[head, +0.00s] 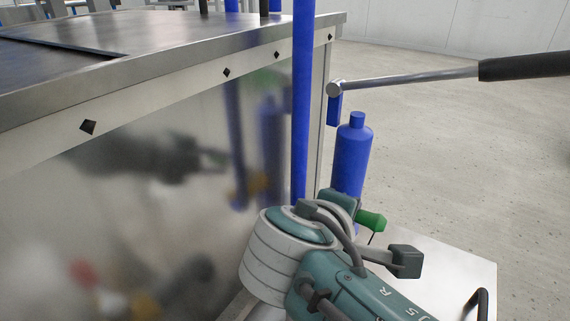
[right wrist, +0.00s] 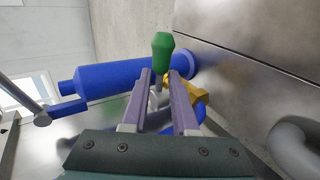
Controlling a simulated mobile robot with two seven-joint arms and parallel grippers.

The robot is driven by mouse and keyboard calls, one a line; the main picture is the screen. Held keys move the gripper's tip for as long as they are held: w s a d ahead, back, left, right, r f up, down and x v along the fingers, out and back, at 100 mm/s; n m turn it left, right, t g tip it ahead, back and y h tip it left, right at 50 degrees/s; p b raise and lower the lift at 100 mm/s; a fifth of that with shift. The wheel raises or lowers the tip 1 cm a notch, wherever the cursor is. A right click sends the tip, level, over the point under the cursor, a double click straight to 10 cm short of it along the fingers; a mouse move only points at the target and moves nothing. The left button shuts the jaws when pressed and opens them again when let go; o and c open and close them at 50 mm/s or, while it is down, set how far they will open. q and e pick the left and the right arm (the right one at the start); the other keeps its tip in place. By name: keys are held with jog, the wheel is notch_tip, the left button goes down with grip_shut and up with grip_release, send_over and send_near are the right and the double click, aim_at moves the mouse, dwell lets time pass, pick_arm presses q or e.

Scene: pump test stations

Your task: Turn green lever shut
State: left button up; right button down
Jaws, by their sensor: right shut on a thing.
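The green lever (head: 370,220) shows its knobbed end just beyond my right arm in the head view. In the right wrist view the green lever (right wrist: 162,50) stands between and beyond the tips of my right gripper (right wrist: 164,72), which is shut on it. A yellow fitting (right wrist: 200,98) sits behind the right finger. In the head view the right gripper's fingers are hidden behind its own arm. My left gripper is not in view.
A blue cylinder (head: 350,155) stands close behind the lever, with a blue pipe (head: 303,100) left of it. A long pump handle (head: 410,80) reaches right above it. The metal cabinet (head: 120,180) fills the left. Open floor (head: 470,160) lies right.

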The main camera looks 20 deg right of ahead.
jog(key=shift+s+f, duration=0.1)
jog(key=shift+f, duration=0.05)
dwell(0.4)
jog(key=c, duration=0.7)
grip_release()
jog(key=shift+a+r+p, duration=0.1)
jog(key=shift+r+p, duration=6.9)
jog(key=shift+r, duration=3.1)
jog(key=s+a+r+m+g+y+p, duration=0.1)
jog(key=s+r+m+y+p, duration=0.15)
jog(key=s+r+p, duration=0.95)
jog(key=s+a+r+m+g+y+p, duration=0.1)
jog(key=s+r+y+p, duration=0.25)
jog(key=r+p, duration=1.75)
jog(key=s+r+m+g+y+p, duration=0.1)
jog(key=s+r+m+y+p, duration=0.35)
jog(key=r+p, duration=2.3)
jog(key=p, duration=0.1)
jog(key=s+r+n+h+p, duration=0.1)
jog(key=r+p, duration=1)
jog(key=p, duration=0.1)
jog(key=r+n+p, duration=0.1)
jog(key=r+p, duration=1)
jog(key=p, duration=0.1)
jog(key=shift+s+a+r+h+p, duration=0.1)
jog(key=shift+s+r+h+p, duration=0.15)
jog(key=shift+p, duration=0.1)
